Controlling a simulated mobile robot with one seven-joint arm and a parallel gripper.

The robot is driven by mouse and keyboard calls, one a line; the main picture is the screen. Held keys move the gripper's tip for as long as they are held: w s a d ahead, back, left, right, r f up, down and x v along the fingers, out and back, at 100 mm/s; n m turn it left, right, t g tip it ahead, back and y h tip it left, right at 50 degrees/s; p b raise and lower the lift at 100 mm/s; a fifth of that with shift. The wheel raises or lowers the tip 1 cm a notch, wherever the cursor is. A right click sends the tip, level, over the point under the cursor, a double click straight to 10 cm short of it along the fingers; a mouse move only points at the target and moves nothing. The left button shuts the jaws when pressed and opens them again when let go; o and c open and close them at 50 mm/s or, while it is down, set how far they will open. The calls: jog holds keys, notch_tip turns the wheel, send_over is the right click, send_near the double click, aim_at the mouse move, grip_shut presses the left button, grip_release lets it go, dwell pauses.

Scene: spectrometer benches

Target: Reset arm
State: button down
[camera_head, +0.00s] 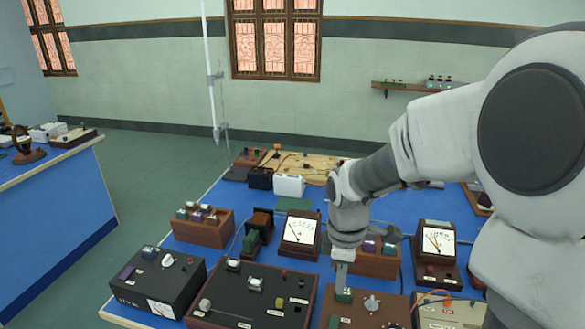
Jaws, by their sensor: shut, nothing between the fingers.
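My arm reaches in from the right in the head view. My gripper (343,284) points down over the front of the blue bench (212,228). Its fingers are shut with nothing between them. The tips are at a green terminal (344,295) on a brown instrument box (386,309). I cannot tell whether they touch it. My arm hides part of the bench behind it.
Around the gripper stand a black panel box (225,309), a dial meter (301,233), a wooden terminal box (376,265), another meter (436,252) and a black power unit (155,283). A stand rod (208,60) rises at the back. Aisle floor (150,170) is clear at left.

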jog(key=s+r+m+t, duration=0.5)
jog(key=s+r+m, duration=0.8)
jog(key=s+m, duration=0.1)
jog(key=shift+s+d+r, duration=0.25)
jog(key=shift+s+d, duration=0.15)
